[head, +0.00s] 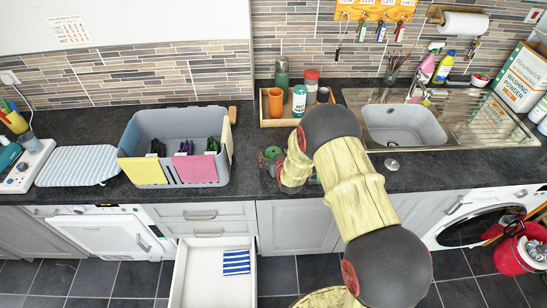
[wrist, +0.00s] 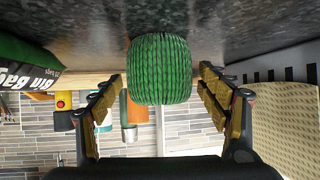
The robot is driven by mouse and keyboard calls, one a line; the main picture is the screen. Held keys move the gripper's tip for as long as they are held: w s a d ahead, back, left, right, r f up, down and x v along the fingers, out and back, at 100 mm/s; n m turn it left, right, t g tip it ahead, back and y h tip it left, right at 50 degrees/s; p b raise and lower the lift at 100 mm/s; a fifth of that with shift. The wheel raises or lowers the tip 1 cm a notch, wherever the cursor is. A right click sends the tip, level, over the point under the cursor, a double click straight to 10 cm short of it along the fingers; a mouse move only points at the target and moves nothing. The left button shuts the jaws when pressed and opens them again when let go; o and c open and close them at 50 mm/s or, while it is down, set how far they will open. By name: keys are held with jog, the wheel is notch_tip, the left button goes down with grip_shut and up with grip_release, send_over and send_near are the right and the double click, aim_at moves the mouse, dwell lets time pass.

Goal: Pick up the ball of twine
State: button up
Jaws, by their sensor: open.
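The ball of twine, green and ribbed, stands on the dark worktop in the wrist view (wrist: 160,68). In the head view, a small part of the ball of twine (head: 273,152) shows beside my arm, right of the grey crate. My gripper (wrist: 160,80) is open, with one finger on each side of the ball and a visible gap on both sides. In the head view my gripper (head: 271,165) is low over the worktop and partly hidden by my own arm.
A grey crate (head: 205,178) with coloured cards stands to the left. A wooden tray (head: 285,122) with an orange cup and bottles is behind. A bin bags pack (wrist: 30,65) lies close by in the wrist view. The sink (head: 400,130) is right; a drawer (head: 200,285) is open below.

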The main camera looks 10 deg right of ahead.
jog(key=c, duration=1.3)
